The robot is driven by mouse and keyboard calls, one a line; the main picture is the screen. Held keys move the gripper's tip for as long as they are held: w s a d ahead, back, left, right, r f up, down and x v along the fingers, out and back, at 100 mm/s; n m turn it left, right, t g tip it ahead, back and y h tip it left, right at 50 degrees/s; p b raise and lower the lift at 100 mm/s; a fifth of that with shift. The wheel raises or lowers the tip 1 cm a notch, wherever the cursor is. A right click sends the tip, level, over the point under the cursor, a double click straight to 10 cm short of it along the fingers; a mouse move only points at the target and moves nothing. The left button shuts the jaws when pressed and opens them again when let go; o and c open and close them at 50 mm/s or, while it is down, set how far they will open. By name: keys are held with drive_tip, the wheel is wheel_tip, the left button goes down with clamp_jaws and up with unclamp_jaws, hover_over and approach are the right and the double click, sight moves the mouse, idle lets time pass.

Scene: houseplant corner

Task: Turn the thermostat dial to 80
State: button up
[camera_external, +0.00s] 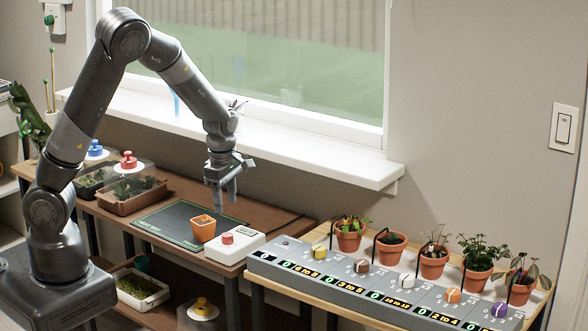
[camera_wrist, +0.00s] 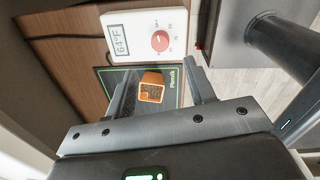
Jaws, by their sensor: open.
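The thermostat (camera_external: 235,247) is a white box on the brown bench, at the bench's right end in the external view. It has a round red dial (camera_external: 228,238) on top. In the wrist view the thermostat (camera_wrist: 122,22) is at the top, its display reading 64°F, with the red dial (camera_wrist: 160,41) beside the display. My gripper (camera_external: 226,203) is open and empty, pointing down above the bench near the thermostat. In the wrist view its fingers (camera_wrist: 162,68) spread on either side of a small orange pot, with the dial beyond the fingertips. Nothing touches the dial.
The orange pot (camera_external: 203,228) stands on a dark green-edged mat (camera_external: 165,222), close to the thermostat. Planter trays (camera_external: 132,196) with red and blue knobs are at left. A grey control panel (camera_external: 340,283) with colored knobs and several potted plants (camera_external: 432,262) are at right. The window sill (camera_external: 300,158) is behind.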

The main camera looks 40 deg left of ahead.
sight(227, 234)
wheel_tip(227, 234, down, 10)
drive_tip(key=shift+w+r, duration=0.15)
drive_tip(key=shift+r, duration=0.1)
drive_tip(key=c, duration=1)
